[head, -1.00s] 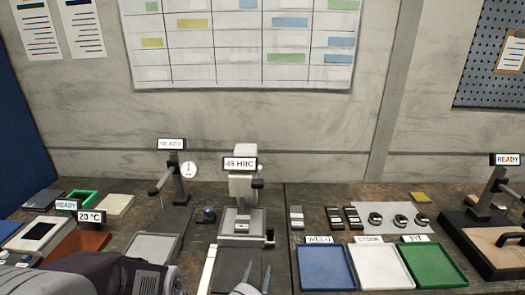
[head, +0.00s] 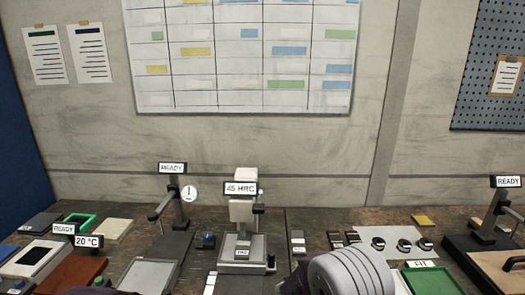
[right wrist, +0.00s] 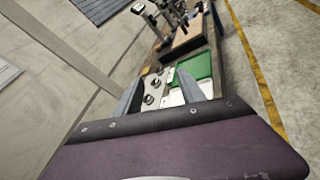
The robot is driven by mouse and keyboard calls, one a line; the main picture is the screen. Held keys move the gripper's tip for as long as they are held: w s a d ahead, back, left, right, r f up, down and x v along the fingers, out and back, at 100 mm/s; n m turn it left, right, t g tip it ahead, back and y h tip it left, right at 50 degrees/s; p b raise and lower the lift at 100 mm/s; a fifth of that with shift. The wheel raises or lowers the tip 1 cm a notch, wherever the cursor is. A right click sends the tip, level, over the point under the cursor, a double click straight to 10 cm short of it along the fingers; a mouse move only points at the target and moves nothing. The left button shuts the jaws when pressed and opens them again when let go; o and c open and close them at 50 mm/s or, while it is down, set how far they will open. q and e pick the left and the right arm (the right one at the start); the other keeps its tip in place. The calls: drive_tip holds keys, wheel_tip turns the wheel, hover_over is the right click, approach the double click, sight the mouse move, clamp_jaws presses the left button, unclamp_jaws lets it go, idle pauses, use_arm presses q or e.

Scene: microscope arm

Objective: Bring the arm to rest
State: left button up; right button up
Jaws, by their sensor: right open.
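My right gripper (right wrist: 161,78) shows in the right wrist view with its two grey fingers spread and nothing between them. It is aimed along the bench, with the green tray (right wrist: 194,68) beyond the fingers. The right fingers do not show in the head view. A dark part of my left arm (head: 95,291) just shows at the bottom left; the left gripper is not in view.
A hardness tester reading 45 HRC (head: 242,208) stands mid-bench. A dial stand (head: 178,205) is left of it. Round parts lie on a pale sheet (head: 365,233). A READY-labelled stand (head: 490,215) is at right. In the wrist view, open floor (right wrist: 285,60) lies beside the bench.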

drive_tip(key=s+d+f+m+g+y, duration=0.2)
drive_tip(key=s+d+m+g, duration=0.15)
drive_tip(key=s, duration=0.35)
drive_tip(key=s+d+f+m+g+y, duration=0.1)
drive_tip(key=s+d+m+g+y, duration=0.15)
drive_tip(key=s+m+g, duration=0.4)
drive_tip(key=s+a+f+m+t+y, duration=0.25)
drive_tip(key=s+a+y, duration=0.2)
drive_tip(key=s, duration=0.25)
use_arm(q)
drive_tip(key=shift+s+d, duration=0.1)
use_arm(e)
drive_tip(key=a+f+m+t+y, duration=0.1)
drive_tip(key=a+f+m+y, duration=0.1)
drive_tip(key=a, duration=0.4)
drive_tip(key=w+a+f+m+t+y, duration=0.1)
drive_tip(key=a+f+m+y, duration=0.2)
drive_tip(key=a, duration=0.3)
drive_tip(key=shift+w+a+y, duration=0.15)
drive_tip(key=shift+w+y, duration=0.1)
drive_tip(key=shift+y, duration=0.25)
use_arm(q)
drive_tip(key=shift+s, duration=0.1)
use_arm(e)
drive_tip(key=shift+s+t, duration=0.1)
drive_tip(key=shift+t, duration=0.15)
